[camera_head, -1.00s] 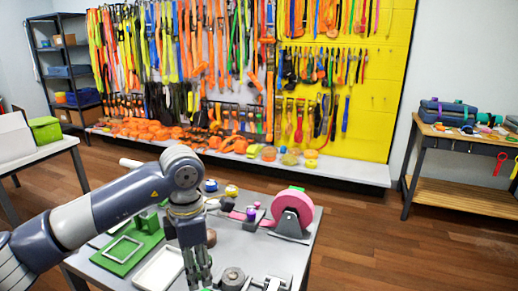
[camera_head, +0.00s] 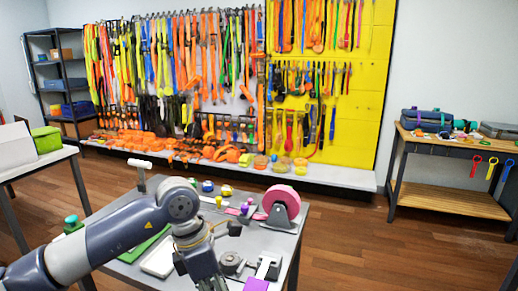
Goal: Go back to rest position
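My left arm comes in from the lower left over the grey work table (camera_head: 243,252). My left gripper (camera_head: 212,284) hangs down near the table's front, cut off by the bottom edge. Whether its fingers are open or shut, or hold anything, does not show. My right gripper is out of view. On the table, a pink tape roll (camera_head: 281,200) stands in its dispenser behind and to the right of my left gripper. A round grey metal part (camera_head: 231,263) and a purple block (camera_head: 256,285) lie to the gripper's right.
A strap wall (camera_head: 230,75) with a low ledge stands at the back. A wooden bench (camera_head: 450,198) with tools is at the right. A white table (camera_head: 35,163) with a green box (camera_head: 46,139) is at the left. Open wooden floor (camera_head: 355,240) lies right of the work table.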

